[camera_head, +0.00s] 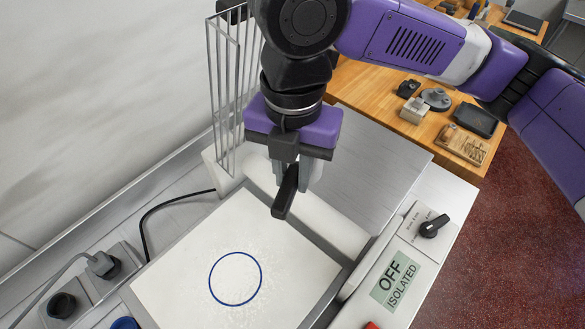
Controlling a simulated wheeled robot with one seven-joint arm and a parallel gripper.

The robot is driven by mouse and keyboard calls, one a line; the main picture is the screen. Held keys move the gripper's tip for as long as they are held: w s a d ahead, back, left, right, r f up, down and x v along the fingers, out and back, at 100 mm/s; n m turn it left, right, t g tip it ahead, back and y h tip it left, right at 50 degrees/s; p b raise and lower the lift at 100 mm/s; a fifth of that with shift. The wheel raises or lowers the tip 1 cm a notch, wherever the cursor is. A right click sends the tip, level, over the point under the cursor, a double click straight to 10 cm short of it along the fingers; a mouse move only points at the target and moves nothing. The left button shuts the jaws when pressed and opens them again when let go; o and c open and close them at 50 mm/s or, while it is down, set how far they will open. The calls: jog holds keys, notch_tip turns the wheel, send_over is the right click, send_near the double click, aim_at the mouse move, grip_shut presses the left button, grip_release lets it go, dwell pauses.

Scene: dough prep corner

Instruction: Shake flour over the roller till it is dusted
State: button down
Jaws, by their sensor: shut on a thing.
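The roller (341,231) is a long pale cylinder across the machine, running from back left to front right. Its middle is partly hidden by my gripper. My gripper (290,180) points down above the roller and is shut. A dark bar-shaped piece (282,205) sticks out below it; I cannot tell whether this is a finger or part of the held thing. No flour shaker can be clearly made out. The roller looks whitish, and I cannot tell how much flour is on it.
A white board (185,270) with a blue ring and faint pale specks lies before the roller. A wire rack (222,80) stands behind left. A black knob (433,227) and an "OFF ISOLATED" sign (398,282) are at right. A wooden table (380,85) with small items stands beyond.

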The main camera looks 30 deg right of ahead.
jog(key=shift+f+b, duration=1.25)
jog(key=shift+f, duration=0.7)
jog(key=shift+w+a, duration=0.3)
jog(key=shift+w, duration=0.65)
jog(key=s, duration=0.2)
jog(key=s+d, duration=0.1)
jog(key=shift+s+d+p, duration=0.1)
jog(key=shift+s+p, duration=0.3)
